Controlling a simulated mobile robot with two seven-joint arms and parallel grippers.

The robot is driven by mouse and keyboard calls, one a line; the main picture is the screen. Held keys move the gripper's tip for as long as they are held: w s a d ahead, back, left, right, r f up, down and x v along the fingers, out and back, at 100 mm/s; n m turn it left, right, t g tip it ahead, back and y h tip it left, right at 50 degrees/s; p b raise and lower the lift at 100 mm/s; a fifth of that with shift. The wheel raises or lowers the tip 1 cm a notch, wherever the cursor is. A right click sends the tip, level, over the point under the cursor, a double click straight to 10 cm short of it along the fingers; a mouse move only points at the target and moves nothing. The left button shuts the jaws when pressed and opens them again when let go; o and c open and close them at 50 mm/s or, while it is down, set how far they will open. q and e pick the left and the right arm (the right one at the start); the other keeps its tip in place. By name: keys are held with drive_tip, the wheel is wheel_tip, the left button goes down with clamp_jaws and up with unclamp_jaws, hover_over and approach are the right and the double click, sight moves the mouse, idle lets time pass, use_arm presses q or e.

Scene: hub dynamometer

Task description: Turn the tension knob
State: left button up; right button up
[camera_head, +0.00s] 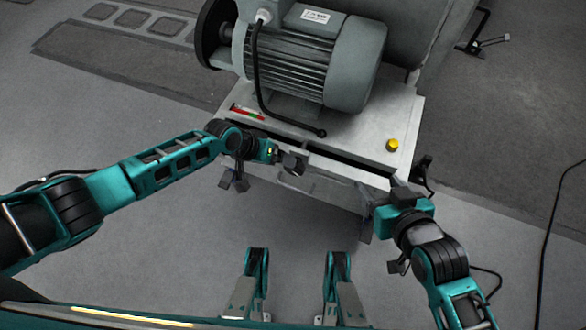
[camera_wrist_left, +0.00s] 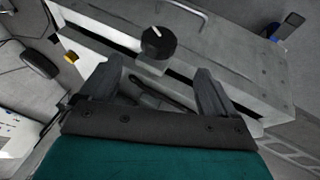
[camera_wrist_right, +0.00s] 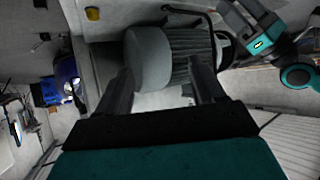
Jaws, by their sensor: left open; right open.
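The tension knob (camera_wrist_left: 158,43) shows in the left wrist view as a round black knob with a white pointer mark, on the front of the pale machine base (camera_wrist_left: 235,80). My left gripper (camera_wrist_left: 160,76) is open, with the knob just beyond its fingertips and between them in the picture. The fingers do not appear closed around it. In the head view my left gripper (camera_head: 290,162) is at the machine's front edge, and I cannot make out the knob clearly there. My right gripper (camera_head: 402,188) is open and empty near the front right corner; its fingers also show in the right wrist view (camera_wrist_right: 164,88).
A grey ribbed motor (camera_head: 305,60) stands on the base. A yellow button (camera_head: 392,145) sits on its top right, and a black cable (camera_head: 258,80) runs down the motor's front. A black handle (camera_head: 424,172) sticks out at the right corner. The floor in front is mostly clear.

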sight(299, 169)
use_arm(q)
drive_tip(key=b+x, duration=0.6)
drive_tip(key=x, duration=0.4)
drive_tip(key=shift+w+d+f+b, duration=0.15)
drive_tip(key=shift+d+f+b, duration=0.15)
drive_tip(key=shift+f+b, duration=0.2)
drive_tip(key=shift+d, duration=0.1)
use_arm(e)
drive_tip(key=shift+y, duration=0.3)
drive_tip(key=f, duration=0.1)
drive_tip(key=a+f, duration=0.1)
drive_tip(key=f, duration=0.1)
drive_tip(key=a+f, duration=0.1)
drive_tip(key=shift+w+f, duration=0.25)
drive_tip(key=shift+w, duration=0.1)
use_arm(q)
drive_tip(key=shift+c, duration=0.2)
drive_tip(key=c, duration=0.9)
use_arm(e)
drive_tip(key=shift+s+d, duration=0.15)
drive_tip(key=shift+d, duration=0.05)
